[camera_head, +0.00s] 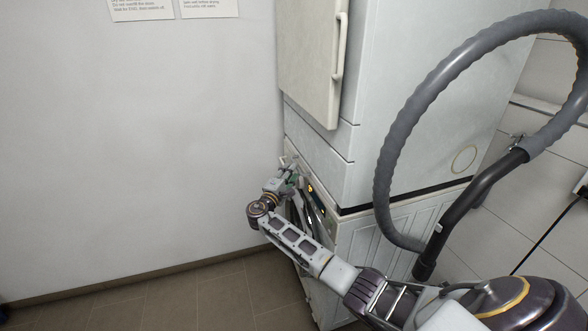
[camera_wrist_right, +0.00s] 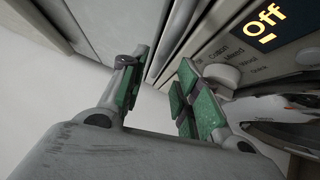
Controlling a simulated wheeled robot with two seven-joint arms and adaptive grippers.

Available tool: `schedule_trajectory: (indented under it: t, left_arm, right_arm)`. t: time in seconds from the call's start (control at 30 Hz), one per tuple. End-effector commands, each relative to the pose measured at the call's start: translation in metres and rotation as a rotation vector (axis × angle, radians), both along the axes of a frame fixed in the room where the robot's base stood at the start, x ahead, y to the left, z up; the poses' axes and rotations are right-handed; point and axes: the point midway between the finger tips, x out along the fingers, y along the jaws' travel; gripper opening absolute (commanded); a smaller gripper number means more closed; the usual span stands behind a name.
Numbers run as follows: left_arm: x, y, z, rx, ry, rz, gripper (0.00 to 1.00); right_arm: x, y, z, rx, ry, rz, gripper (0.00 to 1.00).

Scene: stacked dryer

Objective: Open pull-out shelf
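The white stacked machine has a smooth front band (camera_head: 318,160) between the upper door and the lower control panel; it looks like the pull-out shelf front, seated flush. My right gripper (camera_head: 289,172) is at the left part of this front, near the band's lower edge. In the right wrist view my right gripper (camera_wrist_right: 160,82) has its two green-padded fingers apart. A pale grey edge strip (camera_wrist_right: 182,35) runs toward the gap between them. No held object shows; whether the fingers touch the strip cannot be told. My left gripper is out of view.
The control panel with a round knob (camera_wrist_right: 222,75) and lit "Off" display (camera_wrist_right: 264,22) is close beside the right finger. The upper door (camera_head: 308,60) with its handle is above. A grey hose (camera_head: 390,150) loops at right. Floor (camera_head: 190,300) at left is free.

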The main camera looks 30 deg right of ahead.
Motion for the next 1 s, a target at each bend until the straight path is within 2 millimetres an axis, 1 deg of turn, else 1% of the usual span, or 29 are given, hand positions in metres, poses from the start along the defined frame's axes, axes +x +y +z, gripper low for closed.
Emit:
schedule_trajectory:
  t: [0.1,0.3,0.5,0.73,0.77,0.9,1.0]
  left_arm:
    - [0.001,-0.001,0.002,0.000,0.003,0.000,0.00]
    - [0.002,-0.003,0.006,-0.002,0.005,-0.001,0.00]
    - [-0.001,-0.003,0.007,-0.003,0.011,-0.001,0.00]
    - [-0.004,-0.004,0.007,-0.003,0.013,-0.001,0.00]
    - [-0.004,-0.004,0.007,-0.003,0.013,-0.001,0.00]
    - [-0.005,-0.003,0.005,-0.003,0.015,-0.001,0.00]
    - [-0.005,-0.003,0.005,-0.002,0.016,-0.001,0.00]
  right_arm:
    - [0.008,-0.013,0.003,-0.002,0.000,-0.001,0.32]
    - [0.017,-0.027,0.005,-0.001,0.000,0.000,0.32]
    - [0.020,-0.033,0.005,0.000,0.000,0.000,0.32]
    - [0.020,-0.033,0.005,0.000,0.000,0.000,0.32]
    - [0.020,-0.033,0.005,0.000,0.000,0.000,0.29]
    - [0.020,-0.033,0.005,0.000,0.000,0.000,0.11]
    - [0.020,-0.033,0.005,0.000,0.000,0.000,0.00]
